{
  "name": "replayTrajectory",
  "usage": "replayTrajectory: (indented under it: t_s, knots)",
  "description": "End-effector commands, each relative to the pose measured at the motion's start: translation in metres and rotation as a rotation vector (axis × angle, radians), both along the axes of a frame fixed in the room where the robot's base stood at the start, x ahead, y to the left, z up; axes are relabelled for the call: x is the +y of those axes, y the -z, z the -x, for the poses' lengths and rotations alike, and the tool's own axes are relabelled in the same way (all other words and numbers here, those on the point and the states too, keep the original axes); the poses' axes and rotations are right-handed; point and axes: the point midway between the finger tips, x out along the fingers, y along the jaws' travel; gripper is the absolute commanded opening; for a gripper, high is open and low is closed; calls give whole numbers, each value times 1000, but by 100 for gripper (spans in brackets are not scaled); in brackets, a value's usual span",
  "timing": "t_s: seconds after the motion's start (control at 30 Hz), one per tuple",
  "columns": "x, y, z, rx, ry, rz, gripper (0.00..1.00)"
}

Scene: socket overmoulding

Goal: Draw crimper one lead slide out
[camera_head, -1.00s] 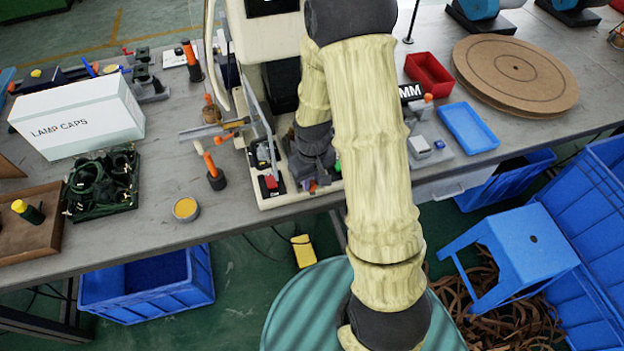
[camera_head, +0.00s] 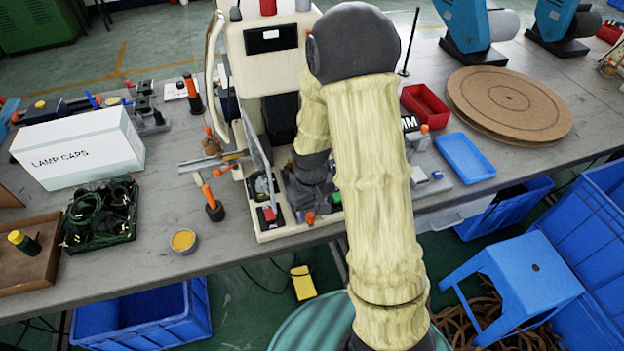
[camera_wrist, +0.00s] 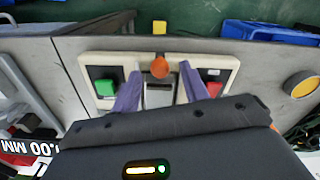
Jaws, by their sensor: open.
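Crimper one (camera_head: 272,68) is the cream machine at the middle of the bench in the head view. In the wrist view its pale base (camera_wrist: 105,68) carries a green button (camera_wrist: 105,88) on the left and a red button (camera_wrist: 211,74) on the right. Between them sits the lead slide (camera_wrist: 158,95), a grey metal piece with an orange knob (camera_wrist: 160,67) at its bench-edge end. The knob also shows in the head view (camera_head: 310,218). My gripper (camera_wrist: 160,72) is open, its two purple fingers on either side of the slide and knob. Finger contact cannot be told.
A round yellow-topped tin (camera_head: 183,241) and an orange-handled tool (camera_head: 210,200) stand left of the crimper. A blue tray (camera_head: 464,157) and red bin (camera_head: 425,105) lie to the right. A blue stool (camera_head: 520,275) and blue crates stand on the floor.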

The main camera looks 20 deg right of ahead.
Motion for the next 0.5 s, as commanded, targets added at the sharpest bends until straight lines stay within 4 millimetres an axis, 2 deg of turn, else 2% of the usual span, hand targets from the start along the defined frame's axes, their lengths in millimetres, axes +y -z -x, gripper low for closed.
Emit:
replayTrajectory:
  t_s: [0.5]
  knots:
    - [-1, -102, 0, -4, 4, 0, 45]
